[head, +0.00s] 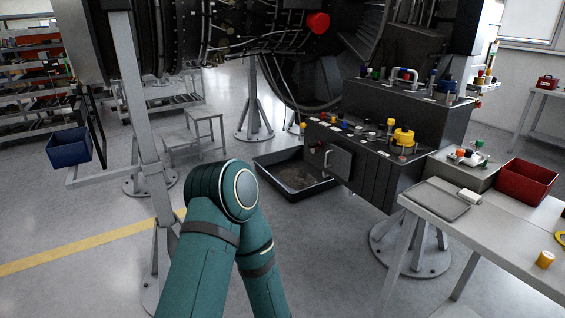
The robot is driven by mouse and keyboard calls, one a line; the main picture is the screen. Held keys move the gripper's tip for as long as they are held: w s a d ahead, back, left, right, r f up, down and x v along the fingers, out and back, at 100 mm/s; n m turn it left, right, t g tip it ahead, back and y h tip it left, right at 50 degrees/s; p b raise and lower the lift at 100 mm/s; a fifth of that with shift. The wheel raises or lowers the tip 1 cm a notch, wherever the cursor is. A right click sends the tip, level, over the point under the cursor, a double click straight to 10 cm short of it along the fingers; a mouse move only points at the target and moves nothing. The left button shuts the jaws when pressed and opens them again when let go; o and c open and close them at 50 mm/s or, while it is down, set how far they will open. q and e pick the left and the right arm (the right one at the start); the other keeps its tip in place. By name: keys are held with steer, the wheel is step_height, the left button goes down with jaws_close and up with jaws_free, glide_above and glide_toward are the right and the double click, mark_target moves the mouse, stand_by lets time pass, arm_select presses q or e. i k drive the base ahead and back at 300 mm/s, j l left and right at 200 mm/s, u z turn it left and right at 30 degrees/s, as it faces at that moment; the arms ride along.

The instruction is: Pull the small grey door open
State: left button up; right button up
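I cannot tell whether the door is flush or slightly ajar. A bent teal arm of mine rises from the bottom of the head view, its rounded joint left of and nearer than the cabinet. Neither of my grippers shows in the head view.
A black drip tray (297,187) lies on the floor left of the cabinet. A grey table (490,240) with a red bin (526,181) stands at right. A grey stand post (140,110) and step stool (192,138) are at left. Floor before the cabinet is partly clear.

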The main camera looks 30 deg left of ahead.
mark_target(340, 160)
steer(key=u, duration=0.5)
steer(key=z, duration=0.35)
steer(key=i+j+z, duration=0.25)
steer(key=z, duration=0.15)
steer(key=i+j+z, duration=0.4)
steer(key=i+j, duration=0.15)
steer(key=j, duration=0.15)
steer(key=i+j+z, duration=0.15)
steer(key=j, duration=0.15)
steer(key=i+j, duration=0.1)
steer(key=j, duration=0.2)
steer(key=z, duration=0.05)
